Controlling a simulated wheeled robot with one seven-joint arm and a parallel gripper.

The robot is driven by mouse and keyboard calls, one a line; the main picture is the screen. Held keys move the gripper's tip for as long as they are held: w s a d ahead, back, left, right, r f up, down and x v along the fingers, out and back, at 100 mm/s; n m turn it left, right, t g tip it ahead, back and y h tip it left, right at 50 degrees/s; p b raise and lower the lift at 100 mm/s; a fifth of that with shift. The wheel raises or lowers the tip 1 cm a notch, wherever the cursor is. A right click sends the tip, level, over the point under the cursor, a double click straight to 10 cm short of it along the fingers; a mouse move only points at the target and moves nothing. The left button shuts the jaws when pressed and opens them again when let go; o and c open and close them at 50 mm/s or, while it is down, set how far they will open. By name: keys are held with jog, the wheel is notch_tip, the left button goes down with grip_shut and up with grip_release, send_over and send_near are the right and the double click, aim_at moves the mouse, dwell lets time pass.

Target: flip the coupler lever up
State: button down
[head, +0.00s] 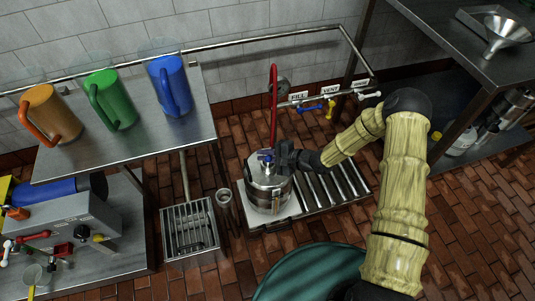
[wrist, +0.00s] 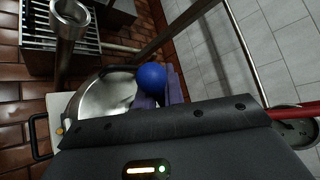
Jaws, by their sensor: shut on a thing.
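A steel keg (head: 268,195) stands on the left end of a roller conveyor. The coupler with its blue-knobbed lever (head: 266,157) is on top of the keg. My gripper (head: 284,157) is at the coupler, reaching in from the right. In the wrist view, the lever's round blue knob (wrist: 151,76) shows at the fingertips of my gripper (wrist: 160,93), above the shiny keg top (wrist: 105,90). The gripper is shut on the lever; the dark gripper body hides most of the lever and coupler. The lever's exact angle cannot be told.
A red upright hose (head: 273,100) rises behind the keg. Small valves (head: 318,106) labelled FILL and VENT line the rail behind the rollers (head: 325,187). A floor grate (head: 188,228) and a small steel cup (head: 224,197) are left of the keg. Mugs stand on a table (head: 130,145).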

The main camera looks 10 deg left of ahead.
jog(key=c, duration=1.5)
grip_release()
jog(key=p+v, duration=0.2)
jog(key=v, duration=1.5)
jog(key=shift+d, duration=0.2)
jog(key=shift+r, duration=0.1)
